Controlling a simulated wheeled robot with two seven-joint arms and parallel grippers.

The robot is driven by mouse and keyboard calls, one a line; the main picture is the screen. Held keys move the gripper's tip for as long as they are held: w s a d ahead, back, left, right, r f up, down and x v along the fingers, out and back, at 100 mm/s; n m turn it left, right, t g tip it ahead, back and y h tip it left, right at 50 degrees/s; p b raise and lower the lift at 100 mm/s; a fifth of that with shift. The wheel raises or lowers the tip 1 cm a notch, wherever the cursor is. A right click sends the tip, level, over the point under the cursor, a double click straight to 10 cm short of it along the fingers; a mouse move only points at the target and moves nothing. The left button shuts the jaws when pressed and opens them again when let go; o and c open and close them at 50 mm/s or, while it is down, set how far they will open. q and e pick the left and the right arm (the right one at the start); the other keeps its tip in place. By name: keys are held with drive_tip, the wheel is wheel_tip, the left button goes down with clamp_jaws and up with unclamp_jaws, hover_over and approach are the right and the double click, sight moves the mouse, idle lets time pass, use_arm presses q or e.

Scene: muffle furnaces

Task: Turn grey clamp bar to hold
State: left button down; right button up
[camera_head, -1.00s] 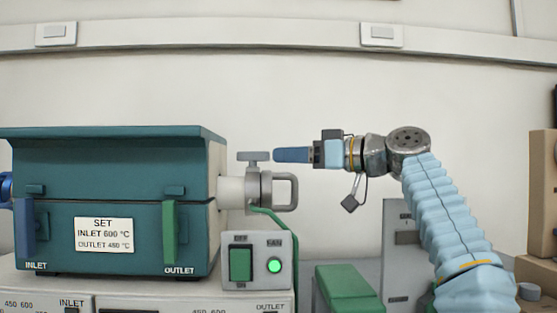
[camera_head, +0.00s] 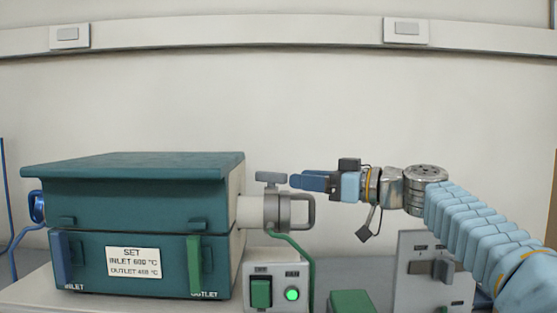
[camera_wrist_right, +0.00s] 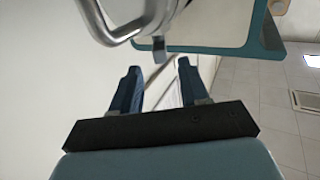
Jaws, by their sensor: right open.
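A grey T-shaped clamp bar (camera_head: 272,178) stands on top of the grey outlet clamp (camera_head: 272,211) at the furnace's right side. The clamp also has a grey loop handle (camera_head: 309,211). My right gripper (camera_head: 293,181) comes in from the right with open, empty dark blue fingers, their tips close beside the bar's right end. In the right wrist view the gripper (camera_wrist_right: 158,68) is open, with a small grey bar end (camera_wrist_right: 158,49) just beyond and between the tips. The loop handle shows there too (camera_wrist_right: 125,28). I cannot tell whether anything touches. My left gripper is out of view.
The teal furnace (camera_head: 140,205) stands at left, lid down. Below the clamp are a green hose (camera_head: 306,262) and a switch box (camera_head: 276,268) with a lit green lamp. A grey panel with a grey bar (camera_head: 433,268) stands below my right arm; its labels are unreadable. Space above is clear.

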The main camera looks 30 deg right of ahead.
sight(286, 178)
drive_tip(key=p+x, duration=0.1)
drive_tip(key=x, duration=0.5)
drive_tip(key=shift+w+a+p, duration=0.1)
drive_tip(key=shift+w+p, duration=0.1)
drive_tip(key=shift+p, duration=0.2)
drive_tip(key=shift+w+a+f, duration=0.1)
drive_tip(key=shift+w+a, duration=0.1)
drive_tip(key=shift+w, duration=0.1)
